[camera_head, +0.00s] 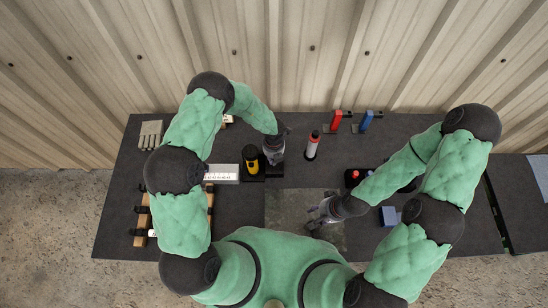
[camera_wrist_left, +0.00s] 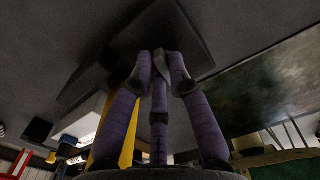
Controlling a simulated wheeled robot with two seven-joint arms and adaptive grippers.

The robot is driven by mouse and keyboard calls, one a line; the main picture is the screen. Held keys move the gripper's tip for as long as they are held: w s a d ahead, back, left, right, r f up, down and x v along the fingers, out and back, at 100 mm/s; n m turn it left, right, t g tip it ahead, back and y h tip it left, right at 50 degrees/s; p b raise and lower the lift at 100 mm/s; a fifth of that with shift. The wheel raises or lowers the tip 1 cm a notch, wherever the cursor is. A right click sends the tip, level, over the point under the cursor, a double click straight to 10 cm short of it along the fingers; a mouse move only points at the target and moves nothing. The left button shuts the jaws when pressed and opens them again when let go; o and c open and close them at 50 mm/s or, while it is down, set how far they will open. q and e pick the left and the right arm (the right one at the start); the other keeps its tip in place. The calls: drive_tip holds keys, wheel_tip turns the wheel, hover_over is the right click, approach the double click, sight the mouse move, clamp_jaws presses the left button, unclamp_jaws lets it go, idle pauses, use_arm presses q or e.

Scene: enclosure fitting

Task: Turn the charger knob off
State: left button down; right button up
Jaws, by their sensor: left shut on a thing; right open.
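The charger (camera_head: 274,171) is a dark block on the table beside the yellow-and-black tool (camera_head: 251,160). In the left wrist view the charger (camera_wrist_left: 180,35) is a dark, slanted box in front of the fingers. My left gripper (camera_head: 274,158) is over the charger; its purple fingers (camera_wrist_left: 161,62) come together at the charger's face. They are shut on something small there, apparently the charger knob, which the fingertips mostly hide. I cannot make out the knob's angle. My right gripper (camera_head: 316,217) is open and empty over the grey square plate in front.
A red-and-black bottle-like thing (camera_head: 312,145) stands right of the left gripper. Red (camera_head: 337,119) and blue (camera_head: 366,120) tools stand at the back. A white-labelled box (camera_head: 222,174) is to the left, gloves (camera_head: 151,133) at the back left, and a blue block (camera_head: 389,215) at the right.

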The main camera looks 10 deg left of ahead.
use_arm(q)
drive_tip(key=shift+s+n, duration=0.1)
drive_tip(key=shift+n, duration=0.9)
drive_tip(key=c, duration=1.2)
unclamp_jaws()
wheel_tip(320, 180, up, 12)
drive_tip(key=shift+f, duration=0.1)
